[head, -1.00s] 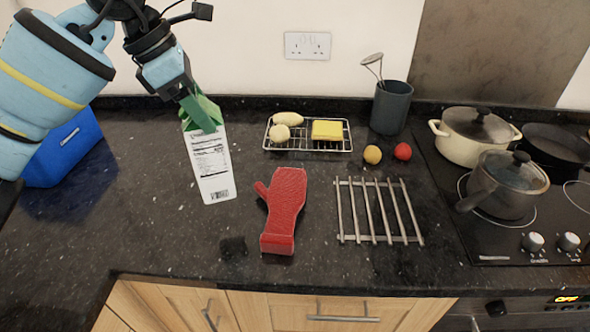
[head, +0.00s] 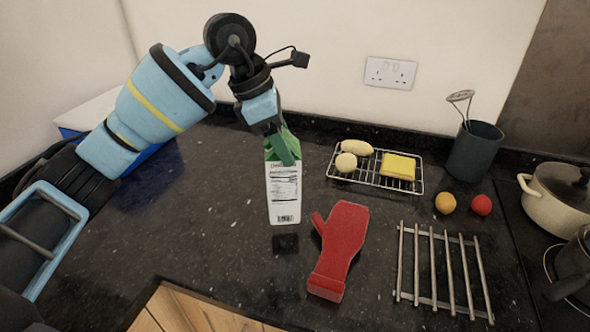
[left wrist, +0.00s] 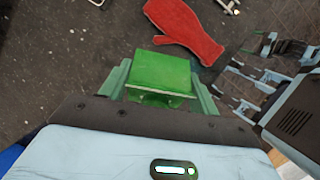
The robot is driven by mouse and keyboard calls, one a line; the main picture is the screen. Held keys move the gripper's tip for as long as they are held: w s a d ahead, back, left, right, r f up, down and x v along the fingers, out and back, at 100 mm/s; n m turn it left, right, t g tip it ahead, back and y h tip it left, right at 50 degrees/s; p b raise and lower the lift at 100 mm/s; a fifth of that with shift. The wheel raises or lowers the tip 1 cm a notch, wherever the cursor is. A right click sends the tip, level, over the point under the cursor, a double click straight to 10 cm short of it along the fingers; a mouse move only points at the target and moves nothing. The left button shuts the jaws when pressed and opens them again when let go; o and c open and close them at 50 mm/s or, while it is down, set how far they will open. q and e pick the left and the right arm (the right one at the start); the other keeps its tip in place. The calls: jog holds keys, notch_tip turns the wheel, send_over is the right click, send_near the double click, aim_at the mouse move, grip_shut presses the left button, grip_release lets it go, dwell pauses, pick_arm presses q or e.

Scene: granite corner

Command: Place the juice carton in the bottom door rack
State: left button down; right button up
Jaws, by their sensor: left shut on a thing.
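The juice carton (head: 287,195) is white with a green gabled top and a printed label. It hangs upright above the dark counter, left of the red oven mitt. My left gripper (head: 283,150) is shut on the carton's green top. In the left wrist view the green top (left wrist: 160,76) sits between the two green fingers. The refrigerator and its bottom door rack do not show in these frames. My right gripper is not in the head view.
A red oven mitt (head: 340,250) and a metal trivet (head: 441,268) lie on the counter (head: 215,220). A blue-and-white box (head: 90,118) is behind my arm.

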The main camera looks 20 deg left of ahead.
pick_arm(q)
jog(key=shift+f, duration=2.55)
jog(key=shift+c, duration=1.9)
grip_release()
jog(key=shift+f, duration=0.1)
jog(key=shift+o, duration=0.4)
jog(key=v, duration=1.2)
